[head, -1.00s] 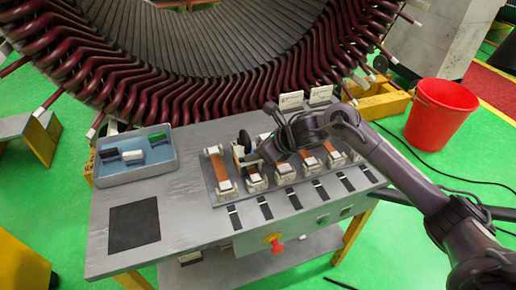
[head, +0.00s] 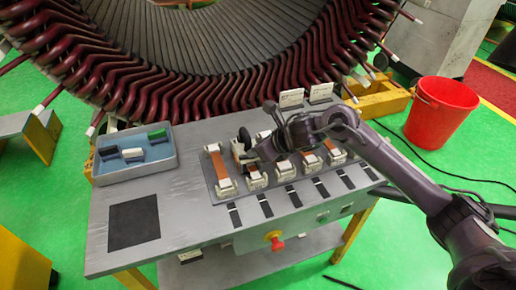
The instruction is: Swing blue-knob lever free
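A row of clamp units with orange strips and white blocks (head: 224,185) stands on a grey plate on the workbench. A dark round knob (head: 245,136) stands up by the second unit from the left; I cannot make out any blue on it, nor on any other lever. My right gripper (head: 252,154) reaches in from the right, low over the second and third units, close beside that knob. Its fingers are dark and small, and I cannot tell whether they touch a lever. The arm hides parts of the units on the right. My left gripper is out of view.
A blue-grey tray (head: 136,172) with green, white and dark pieces sits on the bench's left. A black square (head: 134,223) lies in front of it. The large stator (head: 180,90) rises behind. A red bucket (head: 440,112) stands on the floor at right.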

